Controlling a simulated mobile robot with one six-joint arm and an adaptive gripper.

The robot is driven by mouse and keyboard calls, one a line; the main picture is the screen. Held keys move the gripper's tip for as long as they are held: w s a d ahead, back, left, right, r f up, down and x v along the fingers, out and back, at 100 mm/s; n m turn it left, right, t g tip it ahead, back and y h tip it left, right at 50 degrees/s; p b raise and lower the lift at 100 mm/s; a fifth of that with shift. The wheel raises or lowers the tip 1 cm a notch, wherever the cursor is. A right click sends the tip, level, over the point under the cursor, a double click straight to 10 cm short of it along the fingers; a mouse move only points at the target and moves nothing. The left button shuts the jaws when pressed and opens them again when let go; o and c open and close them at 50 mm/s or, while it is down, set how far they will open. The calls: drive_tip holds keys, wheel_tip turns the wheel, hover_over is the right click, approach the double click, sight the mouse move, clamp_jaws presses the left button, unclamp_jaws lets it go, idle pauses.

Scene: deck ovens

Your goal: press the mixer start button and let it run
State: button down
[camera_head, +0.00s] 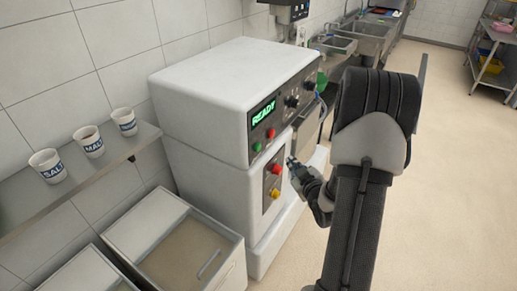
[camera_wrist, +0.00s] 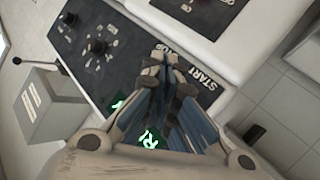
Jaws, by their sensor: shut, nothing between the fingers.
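The white mixer (camera_head: 228,84) stands against the tiled wall, its upper control panel (camera_head: 283,107) tilted toward the aisle. Its green display (camera_head: 263,112) reads READY. Below it are a green button (camera_head: 257,147) and a red button (camera_head: 270,133). My gripper (camera_head: 291,161) is in front of the machine, right of these buttons. In the wrist view my closed, empty gripper (camera_wrist: 164,55) lies over the panel by the START label (camera_wrist: 199,78) and the partly covered STOP label. The fingers hide the buttons and much of the display there; contact cannot be told.
A lower panel (camera_head: 272,181) has a red and a yellow button. Lidded bins (camera_head: 172,238) stand at the front left, below a shelf (camera_head: 77,186) with labelled cups. Sinks (camera_head: 365,40) line the wall behind.

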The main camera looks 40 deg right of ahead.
drive_tip(key=w+a, duration=0.3)
drive_tip(key=w, duration=0.5)
drive_tip(key=shift+a, duration=0.25)
drive_tip(key=shift+w, duration=0.2)
idle(1.2)
drive_tip(key=shift+w+a, duration=0.2)
drive_tip(key=shift+w, duration=0.1)
drive_tip(key=shift+w+a+b, duration=0.1)
drive_tip(key=shift+w+b, duration=0.3)
drive_tip(key=shift+b, duration=0.1)
idle(0.7)
drive_tip(key=shift+s, duration=0.1)
drive_tip(key=shift+s+d+b, duration=0.3)
drive_tip(key=shift+s+b, duration=0.05)
drive_tip(key=shift+s, duration=0.35)
drive_tip(key=shift+s+d+b, duration=0.2)
drive_tip(key=shift+s+d, duration=0.1)
drive_tip(key=shift+s, duration=0.5)
drive_tip(key=shift+s+d+b, duration=0.2)
drive_tip(key=shift+s+d, duration=0.15)
drive_tip(key=shift+s, duration=0.4)
drive_tip(key=shift+s+d+b, duration=0.2)
drive_tip(key=shift+s+d, duration=0.1)
drive_tip(key=shift+s, duration=0.5)
